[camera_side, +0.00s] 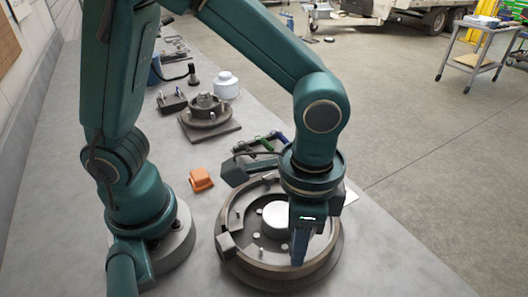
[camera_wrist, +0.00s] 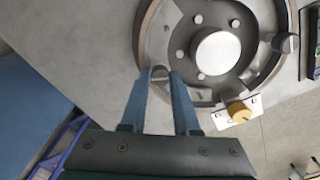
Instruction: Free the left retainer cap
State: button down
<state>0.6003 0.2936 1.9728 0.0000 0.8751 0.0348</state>
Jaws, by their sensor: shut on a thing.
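A round metal brake assembly (camera_side: 228,265) lies on the grey bench, with a pale hub (camera_side: 277,219) and several studs at its middle; the hub also shows in the wrist view (camera_wrist: 217,53). My gripper (camera_side: 298,258) points down over the near right part of its ring. In the wrist view my gripper (camera_wrist: 160,76) has its two blue fingers on either side of a small grey rounded piece (camera_wrist: 160,71) at the ring, which looks like a retainer cap. My gripper is shut on it. The fingers hide its sides, and I cannot tell whether it is seated or lifted.
A grey block (camera_side: 228,244) sits on the left rim. A dark block (camera_side: 235,173) and green- and blue-handled tools (camera_side: 272,141) lie behind the assembly. An orange block (camera_side: 201,180) lies left. A hub on a plate (camera_side: 206,116) and a white container (camera_side: 226,86) stand farther back.

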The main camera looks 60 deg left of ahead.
jog(key=n, duration=0.4)
jog(key=shift+n, duration=0.4)
dwell(0.4)
jog(key=c, duration=0.6)
grip_release()
jog(key=shift+c, duration=0.2)
jog(key=shift+r, duration=0.1)
jog(key=shift+r, duration=2.55)
